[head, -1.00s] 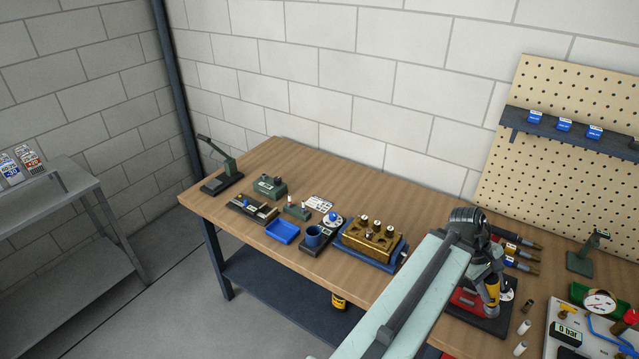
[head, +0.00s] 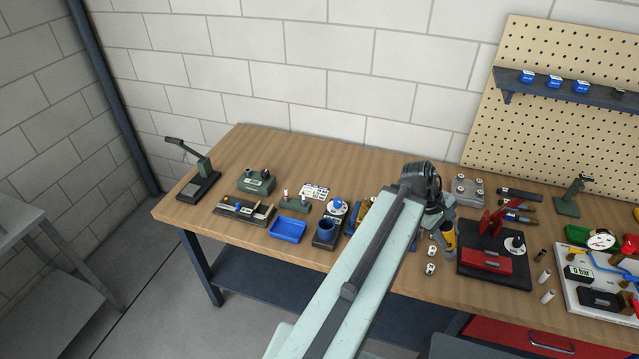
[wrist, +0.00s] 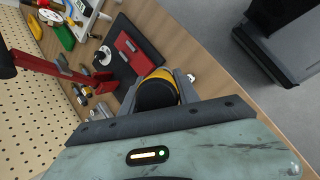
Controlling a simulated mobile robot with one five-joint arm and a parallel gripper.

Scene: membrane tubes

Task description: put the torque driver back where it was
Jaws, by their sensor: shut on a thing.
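The torque driver, with its yellow-and-black body (head: 449,238), is held in my gripper (head: 446,228) above the bench, just left of the dark base plate (head: 520,278) of a red press-like fixture. In the wrist view the driver's black rounded end and yellow band (wrist: 158,92) sit between the two grey fingers of my gripper (wrist: 160,88), which are shut on it. The driver's lower tip is hard to make out. I cannot tell which place on the bench is its former spot.
The fixture's red lever (head: 494,216) and red block (head: 483,262) stand close to the right. Two small pale parts lie near the driver. Dark handled tools (head: 520,194) lie behind. A gauge board (head: 600,290) is at far right. My arm hides the brass block's area.

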